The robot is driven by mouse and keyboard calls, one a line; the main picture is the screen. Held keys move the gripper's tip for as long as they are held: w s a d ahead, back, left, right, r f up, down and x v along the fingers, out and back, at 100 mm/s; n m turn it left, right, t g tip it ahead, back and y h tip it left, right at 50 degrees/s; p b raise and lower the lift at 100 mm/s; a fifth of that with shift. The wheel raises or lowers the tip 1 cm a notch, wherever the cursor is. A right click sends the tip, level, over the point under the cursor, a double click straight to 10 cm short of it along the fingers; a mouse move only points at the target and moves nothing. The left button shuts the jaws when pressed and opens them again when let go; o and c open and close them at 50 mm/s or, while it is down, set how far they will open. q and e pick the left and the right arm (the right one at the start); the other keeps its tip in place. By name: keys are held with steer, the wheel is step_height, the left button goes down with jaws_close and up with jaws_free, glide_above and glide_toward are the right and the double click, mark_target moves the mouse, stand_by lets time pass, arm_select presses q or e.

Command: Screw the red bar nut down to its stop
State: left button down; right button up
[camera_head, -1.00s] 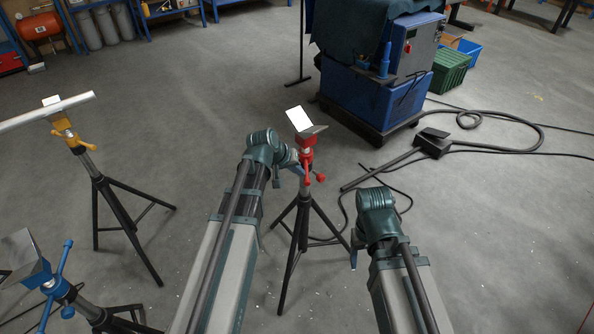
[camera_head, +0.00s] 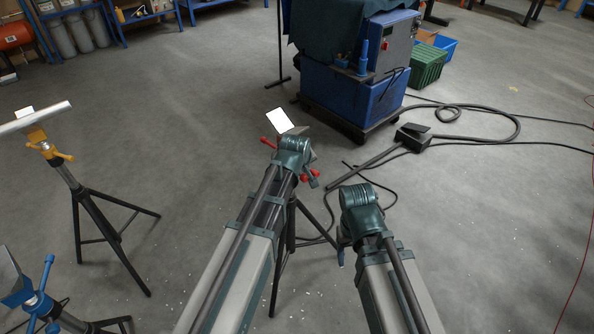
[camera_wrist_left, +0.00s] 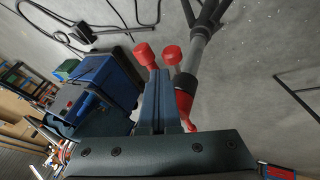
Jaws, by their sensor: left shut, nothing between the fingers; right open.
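The red bar nut (camera_head: 268,143) is on the black tripod stand below a V-shaped head with a white plate. My left wrist hides its middle in the head view; red ends show on both sides. My left gripper (camera_head: 313,182) is shut and empty, close beside the bar's right end. In the left wrist view, the shut fingers (camera_wrist_left: 160,85) lie beside the red nut (camera_wrist_left: 185,92), with red knobs near the fingertips; I cannot tell whether they touch. My right gripper (camera_head: 341,256) hangs open and empty to the right of the stand, away from the nut.
A yellow-handled stand (camera_head: 55,155) carries a pale bar at left. A blue-handled stand (camera_head: 38,300) is at lower left. A blue machine (camera_head: 350,95) stands behind. Cables and a black pedal (camera_head: 412,137) lie on the floor at right.

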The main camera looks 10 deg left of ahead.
arm_select(q)
steer(key=w+d+n+g+y, duration=0.1)
steer(key=w+n+g+y, duration=0.3)
steer(key=w+n, duration=0.9)
steer(key=shift+w+d+n+y, duration=0.35)
steer(key=shift+n+y, duration=0.25)
steer(key=shift+y, duration=0.7)
